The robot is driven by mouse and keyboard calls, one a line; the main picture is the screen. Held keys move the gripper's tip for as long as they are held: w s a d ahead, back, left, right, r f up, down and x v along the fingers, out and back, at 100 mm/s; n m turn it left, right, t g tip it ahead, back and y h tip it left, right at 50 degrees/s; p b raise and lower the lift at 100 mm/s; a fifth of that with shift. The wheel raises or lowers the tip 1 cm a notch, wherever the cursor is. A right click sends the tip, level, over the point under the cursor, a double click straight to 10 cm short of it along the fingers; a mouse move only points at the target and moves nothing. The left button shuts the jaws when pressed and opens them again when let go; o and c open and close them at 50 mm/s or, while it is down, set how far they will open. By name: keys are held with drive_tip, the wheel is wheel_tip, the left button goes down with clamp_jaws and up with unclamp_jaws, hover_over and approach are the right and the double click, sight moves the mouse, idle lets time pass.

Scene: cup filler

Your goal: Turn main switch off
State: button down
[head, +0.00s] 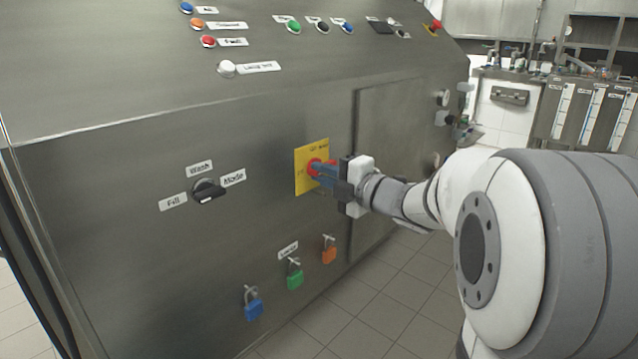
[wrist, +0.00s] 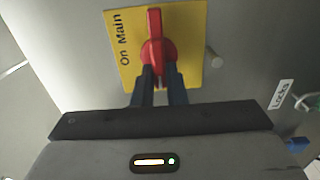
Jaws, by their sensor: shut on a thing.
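The main switch (wrist: 154,40) is a red rotary knob on a yellow plate (wrist: 194,30) on the machine's steel front. In the wrist view its handle runs up and down the picture, and the words "On" and "Main" show on the plate to its left.
A black mode selector (head: 208,191) sits left of the switch. Blue (head: 253,307), green (head: 294,277) and orange padlocks (head: 329,253) hang below. Coloured buttons and lamps line the upper panel. A small metal peg (wrist: 213,58) stands right of the knob.

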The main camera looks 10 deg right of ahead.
drive_tip(key=shift+f, duration=0.3)
drive_tip(key=c, duration=1.5)
unclamp_jaws()
drive_tip(key=shift+r, duration=0.15)
drive_tip(key=shift+o, duration=0.2)
drive_tip(key=shift+r, duration=0.1)
drive_tip(key=p+v, duration=0.2)
drive_tip(key=v, duration=0.6)
